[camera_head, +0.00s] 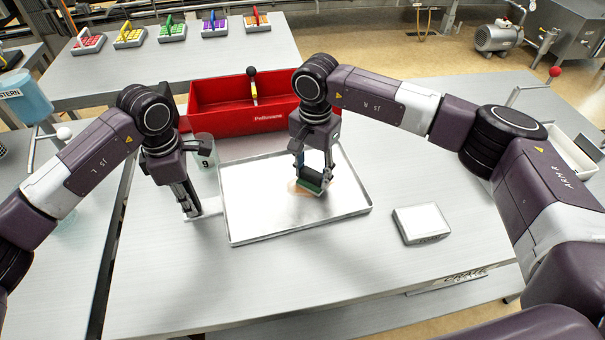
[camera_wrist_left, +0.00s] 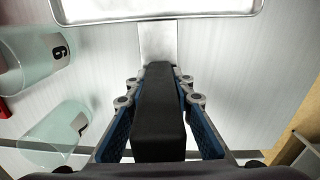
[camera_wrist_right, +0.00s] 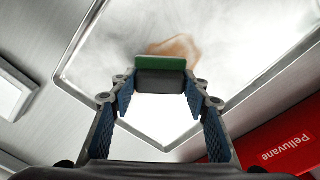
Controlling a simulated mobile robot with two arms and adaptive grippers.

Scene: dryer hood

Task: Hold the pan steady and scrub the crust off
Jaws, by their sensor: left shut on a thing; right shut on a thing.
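The pan (camera_head: 258,214) is a shallow, pale metal tray lying flat on the table. Its handle (camera_head: 209,208) sticks out to the left; in the left wrist view a black grip (camera_wrist_left: 158,115) lies between the fingers. My left gripper (camera_head: 191,212) is shut on that handle. My right gripper (camera_head: 313,176) is shut on a green-faced scrubber (camera_wrist_right: 160,66), low over the right part of the pan. A brown crust patch (camera_wrist_right: 180,47) lies beside the scrubber; it shows partly in the head view (camera_head: 294,189). Whether the scrubber touches the pan is hard to tell.
A clear cup (camera_head: 204,150) marked 9 stands near my left gripper. A small grey box (camera_head: 422,223) sits to the right. The front of the table is clear.

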